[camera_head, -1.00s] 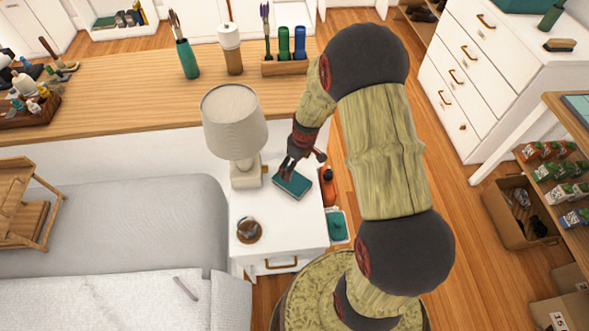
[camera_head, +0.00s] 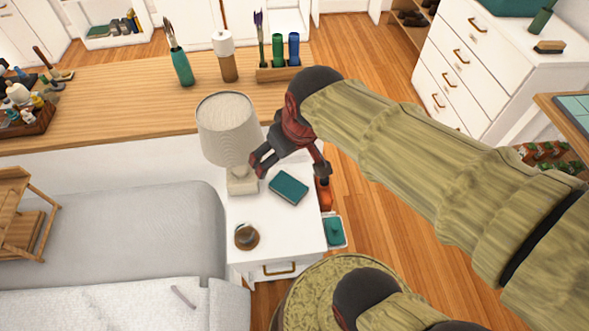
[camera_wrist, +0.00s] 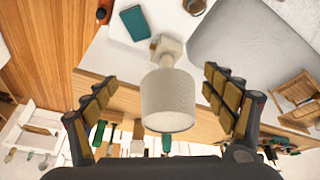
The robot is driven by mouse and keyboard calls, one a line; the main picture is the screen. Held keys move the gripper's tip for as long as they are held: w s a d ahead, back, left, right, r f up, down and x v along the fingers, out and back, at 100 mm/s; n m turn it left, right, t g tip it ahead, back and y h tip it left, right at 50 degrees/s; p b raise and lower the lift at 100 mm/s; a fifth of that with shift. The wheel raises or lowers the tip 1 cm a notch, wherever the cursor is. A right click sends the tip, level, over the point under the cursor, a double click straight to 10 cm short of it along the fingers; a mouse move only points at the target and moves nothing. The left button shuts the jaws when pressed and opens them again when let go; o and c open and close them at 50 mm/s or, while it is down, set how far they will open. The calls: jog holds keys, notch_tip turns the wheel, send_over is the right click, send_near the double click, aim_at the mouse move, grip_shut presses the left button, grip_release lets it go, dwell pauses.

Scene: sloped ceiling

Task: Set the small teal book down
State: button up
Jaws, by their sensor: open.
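The small teal book (camera_head: 288,187) lies flat on the white nightstand (camera_head: 285,228), to the right of the lamp base. In the wrist view the book (camera_wrist: 135,23) shows near the top, beyond the lamp and apart from the fingers. My gripper (camera_head: 290,172) is open and empty, above the book and nightstand in the head view. Its two fingers (camera_wrist: 165,93) are spread wide in the wrist view, with nothing held between them.
A lamp (camera_head: 229,130) with a beige shade stands on the nightstand; its shade (camera_wrist: 167,100) shows between my fingers in the wrist view. A small round brown item (camera_head: 246,236) sits near the front left. A wooden counter (camera_head: 130,95) with several holders lies behind.

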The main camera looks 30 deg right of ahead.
jog(key=s+a+r+m, duration=0.1)
jog(key=s+r, duration=0.2)
jog(key=s, duration=0.4)
jog(key=shift+t, duration=0.4)
